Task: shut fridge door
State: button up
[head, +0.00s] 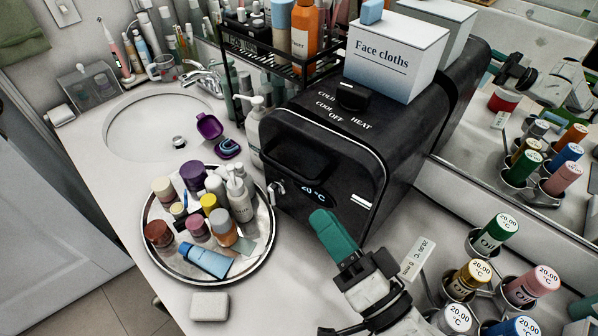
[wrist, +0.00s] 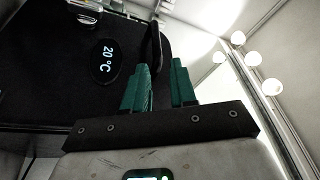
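The small black fridge (head: 400,120) stands on the counter, with a mode dial on top. Its dark front door (head: 310,165) faces me and carries a lit 20 °C display; a pale line runs along its upper and right edge. I cannot tell whether the door is fully shut or slightly ajar. The door's dark front also fills the left of the wrist view (wrist: 50,80), with the display. In the wrist view the fingers (wrist: 162,65) are apart, with nothing visibly held; contact with the door is unclear.
A round tray (head: 172,268) of bottles and tubes stands left of the fridge, with a white soap bar (head: 209,306) in front. A rack of labelled bottles (head: 496,230) is to the right. A face cloths box (head: 395,58) sits on the fridge.

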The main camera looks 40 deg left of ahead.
aim_at(291, 170)
jog(key=p+x, duration=0.3)
jog(key=x, duration=0.6)
jog(key=shift+w+a+f+p, duration=0.1)
jog(key=shift+w+a+p, duration=0.1)
jog(key=shift+p, duration=0.1)
jog(key=shift+w+a, duration=0.2)
jog(key=shift+a, duration=0.45)
grip_shut()
